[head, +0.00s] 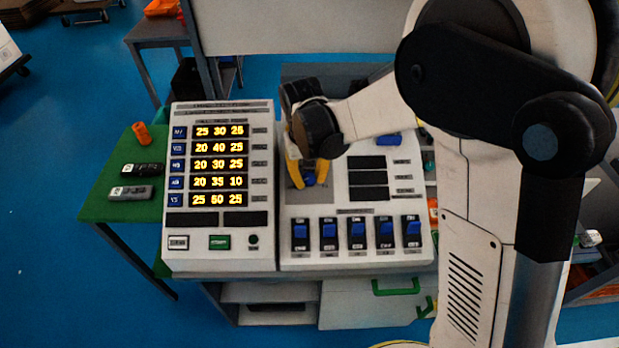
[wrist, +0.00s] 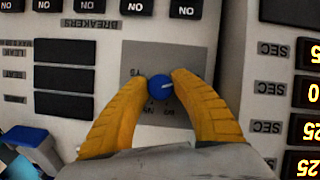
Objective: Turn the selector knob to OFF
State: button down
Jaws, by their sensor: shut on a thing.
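The selector knob is a round blue knob (wrist: 160,87) with a white pointer line, set on a grey plate (wrist: 188,58) with small labels around it. In the wrist view the picture is upside down, and the white line points to the right of the picture. My gripper (wrist: 161,84) has its two yellow fingers shut on the knob, one on each side. In the head view the blue knob (head: 310,179) shows between the yellow fingertips of my gripper (head: 309,182). The labels are too small to read surely, and the fingers hide part of the plate.
A display panel (head: 219,250) with yellow numbers stands left of the knob. Several blue breaker switches (head: 357,229) sit in a row below it. Dark blank windows (head: 368,178) lie to its right. A green table (head: 100,204) holds small objects at the left.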

aim_at(307, 181)
dwell(0.4)
jog(key=c, duration=1)
grip_release()
jog(key=shift+c, duration=0.2)
notch_tip(307, 181, up, 12)
jog(key=shift+s+a, duration=0.3)
jog(key=shift+a, duration=0.05)
jog(key=s+d+r+m+t, duration=0.2)
jog(key=s+d+t, duration=0.4)
jog(key=s+d, duration=1)
jog(key=shift+s+r+m+t+y, duration=0.3)
jog(key=shift+s+r+y, duration=0.1)
jog(key=shift+s+r, duration=0.15)
